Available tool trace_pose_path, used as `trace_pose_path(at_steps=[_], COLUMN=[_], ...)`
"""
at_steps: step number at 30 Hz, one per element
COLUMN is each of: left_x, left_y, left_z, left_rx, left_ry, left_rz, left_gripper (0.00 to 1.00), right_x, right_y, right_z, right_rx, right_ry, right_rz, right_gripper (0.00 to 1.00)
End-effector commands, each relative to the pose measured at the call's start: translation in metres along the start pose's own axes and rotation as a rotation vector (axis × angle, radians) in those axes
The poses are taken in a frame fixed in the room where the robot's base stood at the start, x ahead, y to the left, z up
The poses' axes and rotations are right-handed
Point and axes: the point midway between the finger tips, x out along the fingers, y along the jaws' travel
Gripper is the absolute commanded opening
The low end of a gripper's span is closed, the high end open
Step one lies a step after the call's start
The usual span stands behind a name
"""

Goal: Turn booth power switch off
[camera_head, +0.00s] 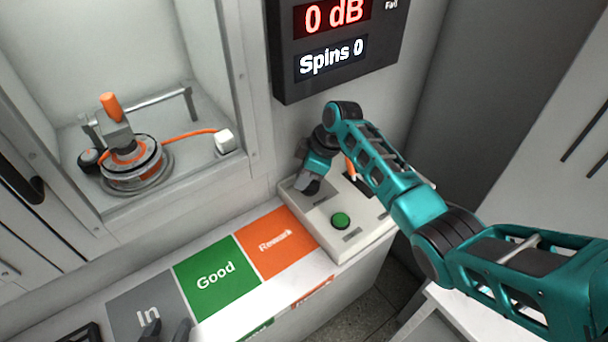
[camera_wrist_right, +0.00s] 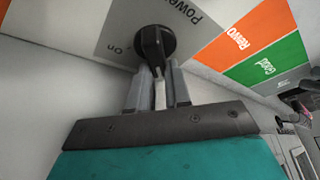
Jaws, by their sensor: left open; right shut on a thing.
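The power switch (camera_wrist_right: 154,44) is a black rotary knob on a light panel in the right wrist view. The word "Power" is printed beside it and "On" is near its lower left. My right gripper (camera_wrist_right: 158,85) is shut on the knob's handle, with a finger on each side. In the head view my right gripper (camera_head: 310,186) is at the left part of the control box (camera_head: 334,252) and hides the knob. My left gripper (camera_head: 166,328) is open and empty at the bottom edge, over the grey "In" area.
A green button (camera_head: 341,220) and an orange lever (camera_head: 350,167) are on the control box near my right arm. Green "Good" (camera_head: 207,284) and orange "Rework" (camera_head: 282,252) areas lie left. The booth holds a motor (camera_head: 133,170) with an orange cable. A display (camera_head: 335,45) hangs above.

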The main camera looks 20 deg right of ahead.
Motion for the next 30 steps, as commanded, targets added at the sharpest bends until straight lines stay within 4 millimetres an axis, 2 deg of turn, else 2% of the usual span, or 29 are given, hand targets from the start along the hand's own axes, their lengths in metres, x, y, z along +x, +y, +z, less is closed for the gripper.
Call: trace_pose_path(at_steps=[15, 16, 21, 24, 30], left_x=[0.0010, 0.0011, 0.0014, 0.0014, 0.0014], left_y=[-0.0008, -0.0009, -0.0010, -0.0010, -0.0010], left_z=[-0.0022, -0.0024, -0.0031, -0.0030, -0.0029], left_rx=[0.001, 0.001, 0.001, 0.001, 0.001], left_ry=[0.004, 0.005, 0.006, 0.006, 0.006], left_rz=[-0.001, -0.001, -0.001, -0.001, -0.001], left_gripper=[0.48, 0.48, 0.48, 0.48, 0.48], right_x=[-0.0012, -0.0012, -0.0008, -0.0005, -0.0006], right_y=[0.0005, 0.0005, 0.0002, 0.0000, -0.0001], right_z=[-0.0017, -0.0017, -0.0012, -0.0009, -0.0004], right_rx=[-0.020, -0.020, -0.018, -0.018, -0.017], right_ry=[0.003, 0.003, 0.002, 0.001, 0.001], right_rz=[-0.004, -0.004, -0.005, -0.006, -0.006], right_gripper=[0.00, 0.21, 0.37, 0.44, 0.44])
